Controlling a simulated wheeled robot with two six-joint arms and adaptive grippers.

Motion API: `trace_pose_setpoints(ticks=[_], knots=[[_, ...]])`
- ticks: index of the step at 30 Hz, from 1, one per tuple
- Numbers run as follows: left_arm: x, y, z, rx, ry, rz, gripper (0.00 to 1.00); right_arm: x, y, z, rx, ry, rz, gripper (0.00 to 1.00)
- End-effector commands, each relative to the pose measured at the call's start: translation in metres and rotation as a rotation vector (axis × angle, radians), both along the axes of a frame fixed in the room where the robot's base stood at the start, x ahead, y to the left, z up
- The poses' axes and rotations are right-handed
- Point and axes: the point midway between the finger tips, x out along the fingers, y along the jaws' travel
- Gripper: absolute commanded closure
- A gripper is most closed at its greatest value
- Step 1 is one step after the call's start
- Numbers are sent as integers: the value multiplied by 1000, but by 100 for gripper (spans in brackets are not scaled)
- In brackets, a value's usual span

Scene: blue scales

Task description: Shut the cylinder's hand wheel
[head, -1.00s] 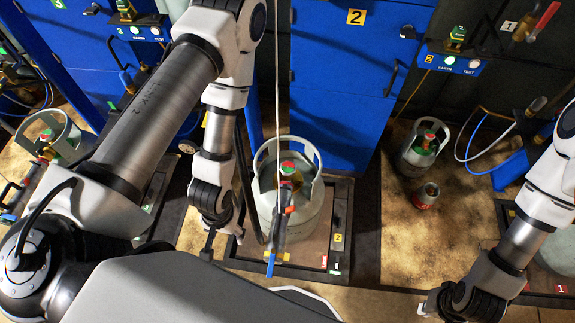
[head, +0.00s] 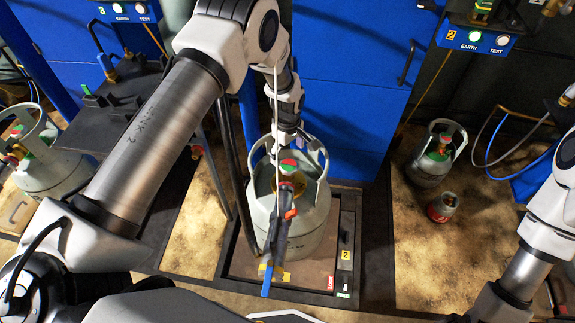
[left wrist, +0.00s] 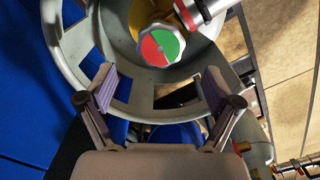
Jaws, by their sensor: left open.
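A grey gas cylinder (head: 312,215) stands upright on the scale platform marked 2 (head: 300,268). Its hand wheel (head: 288,166), red and green on top, sits inside the open collar (head: 322,160). My left gripper (head: 290,148) is at the back of this collar, partly hidden by my own arm and the collar. In the left wrist view, the gripper (left wrist: 158,88) is open, with its two fingers apart over the collar rim. The hand wheel (left wrist: 160,46) lies beyond the fingertips, between their lines, and nothing is gripped. My right arm's end is cut off at the lower right.
Another cylinder (head: 50,165) stands at left. A dark cylinder (head: 433,160) and small red-labelled canister (head: 442,207) stand at right. Blue cabinets (head: 345,75) close off the back.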

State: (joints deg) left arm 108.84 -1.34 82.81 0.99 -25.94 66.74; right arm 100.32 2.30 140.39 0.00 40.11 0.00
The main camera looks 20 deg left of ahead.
Motion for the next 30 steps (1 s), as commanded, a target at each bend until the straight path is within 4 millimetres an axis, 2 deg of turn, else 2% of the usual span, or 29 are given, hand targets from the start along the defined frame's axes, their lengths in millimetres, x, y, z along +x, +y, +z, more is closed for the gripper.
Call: trace_pose_setpoints(ticks=[3,6,15,16,18,21,30], knots=[[-1,0,-26,0,4,0,10,0,0,-1,0,0,0,100],[-1,0,-40,0,2,0,10,0,0,-2,0,0,0,100],[-1,0,-48,0,1,-1,10,0,0,-2,0,1,0,100],[-1,0,-48,0,1,-1,13,0,0,-2,0,1,0,100],[-1,0,-48,0,1,-1,38,0,0,-2,0,1,0,100],[-1,0,-48,0,1,-1,70,0,0,-2,0,1,0,100],[-1,0,-48,0,1,-11,70,0,0,-2,0,1,0,100]])
